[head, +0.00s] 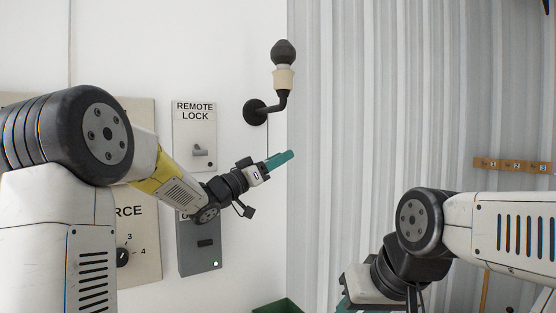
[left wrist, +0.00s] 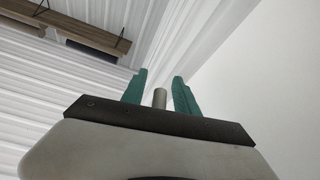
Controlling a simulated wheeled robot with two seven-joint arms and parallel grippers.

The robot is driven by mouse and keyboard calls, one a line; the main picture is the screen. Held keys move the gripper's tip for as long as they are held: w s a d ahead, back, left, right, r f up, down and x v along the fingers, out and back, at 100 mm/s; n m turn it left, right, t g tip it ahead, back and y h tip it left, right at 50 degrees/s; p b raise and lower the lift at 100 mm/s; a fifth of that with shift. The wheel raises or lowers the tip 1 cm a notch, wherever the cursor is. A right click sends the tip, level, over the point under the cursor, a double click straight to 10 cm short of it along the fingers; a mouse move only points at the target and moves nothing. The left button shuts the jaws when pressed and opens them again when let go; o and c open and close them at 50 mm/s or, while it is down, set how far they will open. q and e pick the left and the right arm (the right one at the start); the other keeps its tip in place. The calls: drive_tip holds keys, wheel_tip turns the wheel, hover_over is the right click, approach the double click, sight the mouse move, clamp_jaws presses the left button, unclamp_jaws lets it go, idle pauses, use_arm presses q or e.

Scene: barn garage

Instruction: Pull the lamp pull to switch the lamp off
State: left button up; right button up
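The wall lamp (head: 283,78) has a dark grey bulb, a cream socket and a black bracket on the white wall; no glow shows on the bulb. A thin cord (head: 267,135) hangs from the bracket down to my left gripper (head: 283,159). In the left wrist view, a grey cylinder, seemingly the lamp pull (left wrist: 160,98), stands between the teal fingertips of my left gripper (left wrist: 159,92). Gaps show on both sides, so the fingers are open around it. In the head view the pull is hidden by the gripper. My right gripper (head: 362,298) is low, its fingers mostly cut off.
A remote lock panel (head: 194,130) with a switch and a grey box (head: 199,258) with a green light are on the wall left of the lamp. A numbered wooden rack (head: 514,165) is at right. A green bin (head: 278,307) is below. Space around the lamp is clear.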

use_arm(q)
clamp_jaws()
idle(1.5)
